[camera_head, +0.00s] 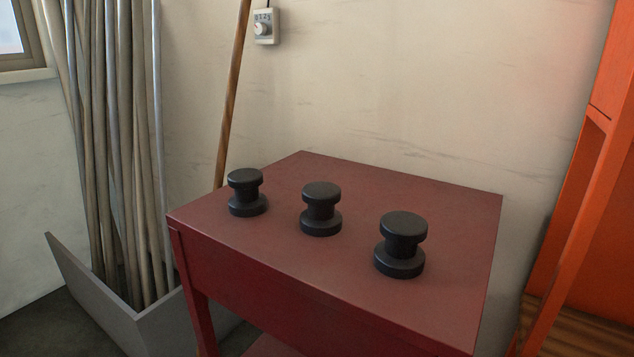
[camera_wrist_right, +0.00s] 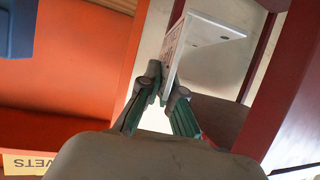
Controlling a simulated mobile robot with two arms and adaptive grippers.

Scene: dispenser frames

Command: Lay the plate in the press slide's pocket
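In the right wrist view my right gripper (camera_wrist_right: 165,84) has its two grey fingertips close together on the lower edge of a white plate (camera_wrist_right: 175,50). The plate looks angled, with a printed face and a flat flange (camera_wrist_right: 214,27) sticking out to the right. It appears pinched between the fingertips and held up in the air. Neither gripper shows in the head view, and my left gripper is in neither view. I cannot make out a press slide or its pocket in either view.
A dark red table (camera_head: 290,262) bears three black spool-shaped knobs (camera_head: 246,192) in a row. An orange frame (camera_head: 590,180) stands at the right. A grey bin (camera_head: 95,300) with long poles is at the left. Orange panels (camera_wrist_right: 80,60) lie left of the right gripper.

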